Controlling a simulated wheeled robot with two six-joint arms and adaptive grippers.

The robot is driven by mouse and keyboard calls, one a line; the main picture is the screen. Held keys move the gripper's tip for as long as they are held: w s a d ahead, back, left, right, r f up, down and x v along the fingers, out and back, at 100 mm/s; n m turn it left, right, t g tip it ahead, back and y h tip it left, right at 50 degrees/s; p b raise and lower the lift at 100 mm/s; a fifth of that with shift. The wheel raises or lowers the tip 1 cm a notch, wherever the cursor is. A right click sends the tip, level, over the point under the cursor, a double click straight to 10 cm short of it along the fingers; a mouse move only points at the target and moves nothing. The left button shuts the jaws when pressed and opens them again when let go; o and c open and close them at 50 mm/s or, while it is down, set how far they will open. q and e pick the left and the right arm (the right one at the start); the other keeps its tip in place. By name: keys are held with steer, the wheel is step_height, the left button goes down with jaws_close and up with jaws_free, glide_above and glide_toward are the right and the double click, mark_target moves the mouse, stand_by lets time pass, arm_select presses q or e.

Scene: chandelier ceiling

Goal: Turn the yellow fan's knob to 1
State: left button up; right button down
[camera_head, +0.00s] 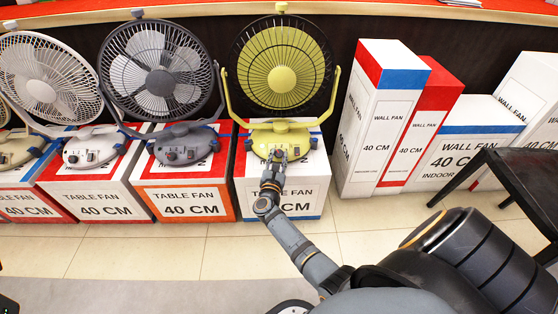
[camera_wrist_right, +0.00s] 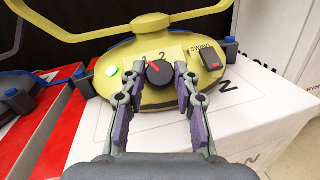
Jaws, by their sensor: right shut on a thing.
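The yellow fan (camera_head: 281,68) stands on a white table-fan box (camera_head: 262,186). In the right wrist view its yellow base (camera_wrist_right: 128,62) carries a dark round knob (camera_wrist_right: 159,72) with a red pointer mark. The pointer is aimed toward the upper left, and the number 2 shows just above the knob. A lit green light (camera_wrist_right: 112,71) is to its left and a dark swing switch (camera_wrist_right: 212,62) to its right. My right gripper (camera_wrist_right: 160,84) has its fingers on both sides of the knob, shut on it. It reaches the base from below in the head view (camera_head: 278,157). My left gripper is not in view.
A grey fan (camera_head: 160,70) and a white fan (camera_head: 45,80) stand on boxes to the left. Wall-fan boxes (camera_head: 375,120) stand upright to the right. A black table (camera_head: 520,180) is at the right edge. The tiled floor (camera_head: 150,250) in front of the boxes is clear.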

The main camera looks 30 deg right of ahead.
steer(key=shift+a+f+m+g+h+b, duration=0.1)
steer(key=shift+m+g+h+b, duration=0.35)
steer(key=shift+m+g, duration=0.3)
steer(key=shift+m, duration=0.35)
steer(key=c, duration=1)
jaws_free()
step_height(320, 180, up, 10)
steer(key=shift+r, duration=0.1)
